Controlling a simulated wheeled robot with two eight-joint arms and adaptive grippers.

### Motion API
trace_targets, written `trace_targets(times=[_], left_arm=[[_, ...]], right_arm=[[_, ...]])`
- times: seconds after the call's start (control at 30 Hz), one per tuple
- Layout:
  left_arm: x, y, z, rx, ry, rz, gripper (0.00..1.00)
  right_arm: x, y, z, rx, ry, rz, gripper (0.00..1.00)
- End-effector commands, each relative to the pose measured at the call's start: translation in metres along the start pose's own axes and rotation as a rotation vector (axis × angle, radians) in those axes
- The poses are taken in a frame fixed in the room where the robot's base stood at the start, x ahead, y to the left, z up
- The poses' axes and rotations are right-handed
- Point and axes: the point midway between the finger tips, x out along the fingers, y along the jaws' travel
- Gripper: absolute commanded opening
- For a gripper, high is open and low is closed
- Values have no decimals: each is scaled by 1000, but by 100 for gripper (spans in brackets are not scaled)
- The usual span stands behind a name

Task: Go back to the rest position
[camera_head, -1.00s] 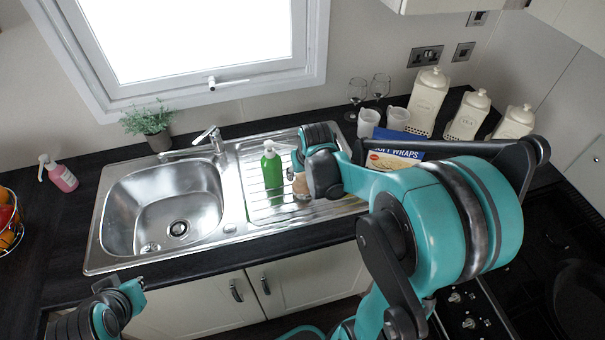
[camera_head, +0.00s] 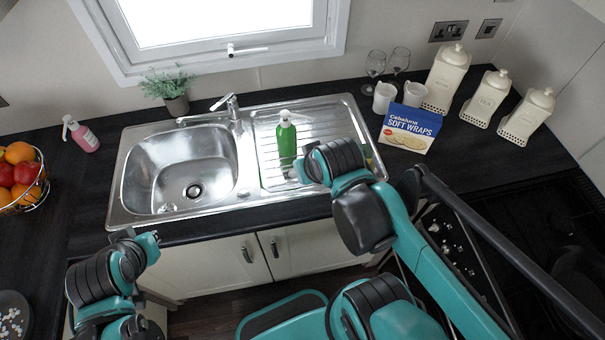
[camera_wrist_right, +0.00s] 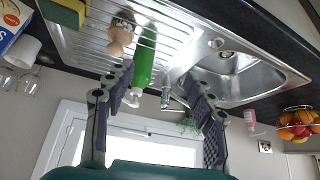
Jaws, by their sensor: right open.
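My right gripper (camera_wrist_right: 165,98) is open and empty in the right wrist view, its two dark padded fingers spread wide. In the head view it is mostly hidden behind my right wrist, above the front right of the drainer. The green soap bottle (camera_head: 286,141) stands on the drainer, just beyond the gripper. In the wrist view, which is upside down, the bottle (camera_wrist_right: 146,55) shows beyond the fingers, apart from them. My left arm is at the lower left in the head view, its end (camera_head: 150,246) in front of the counter edge; its jaws cannot be made out.
The steel sink (camera_head: 185,175) lies left of the drainer. A wooden-topped brush (camera_wrist_right: 121,33) and a sponge (camera_wrist_right: 65,10) are on the drainer. A soft wraps box (camera_head: 409,130), cups, glasses and canisters (camera_head: 447,80) stand right. A pink bottle (camera_head: 84,136) and fruit basket (camera_head: 22,177) are left.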

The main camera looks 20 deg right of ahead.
Motion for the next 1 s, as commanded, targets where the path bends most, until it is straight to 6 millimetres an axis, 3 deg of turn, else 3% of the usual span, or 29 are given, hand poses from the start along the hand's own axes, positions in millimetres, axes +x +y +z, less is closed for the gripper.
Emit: trace_targets(times=[0.17,0.57,0.9,1.0], left_arm=[[0,0,0,0,0,0,0],[4,0,3,0,0,0,0],[65,0,46,0,0,0,0],[72,0,51,0,0,0,0]], right_arm=[[-7,-14,19,-31,37,-23,55],[-3,-15,22,-34,42,-25,55],[59,-15,64,-34,41,-25,55],[66,-15,68,-34,41,-25,55]])
